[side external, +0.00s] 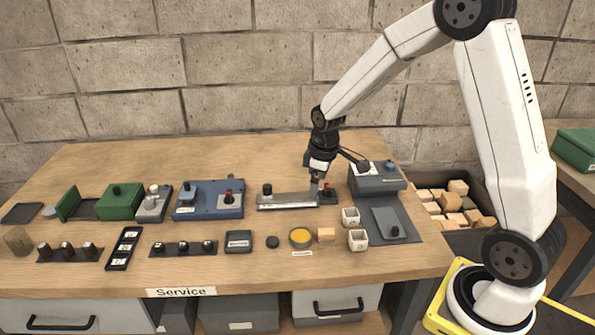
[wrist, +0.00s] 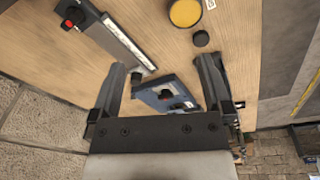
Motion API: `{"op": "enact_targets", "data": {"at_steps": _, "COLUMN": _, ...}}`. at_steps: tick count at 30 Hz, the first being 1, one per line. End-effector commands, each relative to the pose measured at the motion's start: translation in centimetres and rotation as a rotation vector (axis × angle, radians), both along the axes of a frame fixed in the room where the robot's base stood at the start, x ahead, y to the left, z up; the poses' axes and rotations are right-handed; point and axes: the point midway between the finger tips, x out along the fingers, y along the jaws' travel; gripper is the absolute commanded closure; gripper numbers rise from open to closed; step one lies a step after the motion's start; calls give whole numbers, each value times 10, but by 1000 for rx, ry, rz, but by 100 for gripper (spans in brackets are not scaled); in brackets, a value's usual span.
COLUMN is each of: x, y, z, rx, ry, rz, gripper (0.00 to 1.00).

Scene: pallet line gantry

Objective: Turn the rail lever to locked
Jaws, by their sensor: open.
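A low grey rail (side external: 287,201) lies along the middle of the bench, with an upright black knob (side external: 267,189) near its left end. At its right end is a dark block with a red-topped part (side external: 327,192), possibly the lever; its setting is too small to read. In the wrist view the rail (wrist: 112,43) runs diagonally at upper left, with the dark, red-marked part (wrist: 70,18) at its far end. My gripper (side external: 317,182) points down over the rail's right end and partly hides it. In the wrist view its jaws (wrist: 162,75) are apart, with nothing held between them.
A blue box (side external: 208,200) with knobs stands left of the rail. A grey device (side external: 377,178) stands close to the right. White cups (side external: 350,217), a yellow disc (side external: 301,237) and a wooden block (side external: 326,234) lie in front. A bin of wooden blocks (side external: 452,203) stands beyond the bench's right edge.

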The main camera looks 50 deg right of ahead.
Motion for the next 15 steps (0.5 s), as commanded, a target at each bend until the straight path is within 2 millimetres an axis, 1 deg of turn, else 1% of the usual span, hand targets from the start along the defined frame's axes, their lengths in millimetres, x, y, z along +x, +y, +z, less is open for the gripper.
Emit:
{"op": "enact_targets", "data": {"at_steps": 1, "x": 10, "y": -13, "z": -4, "rx": -3, "ry": 11, "rz": 25, "gripper": 0}}
{"op": "enact_targets", "data": {"at_steps": 6, "x": 37, "y": -51, "z": -16, "rx": -10, "ry": 48, "rz": 134, "gripper": 0}}
{"op": "enact_targets", "data": {"at_steps": 9, "x": 49, "y": -75, "z": -24, "rx": -11, "ry": 67, "rz": 196, "gripper": 0}}
{"op": "enact_targets", "data": {"at_steps": 15, "x": 66, "y": -121, "z": -41, "rx": -6, "ry": 100, "rz": 316, "gripper": 0}}
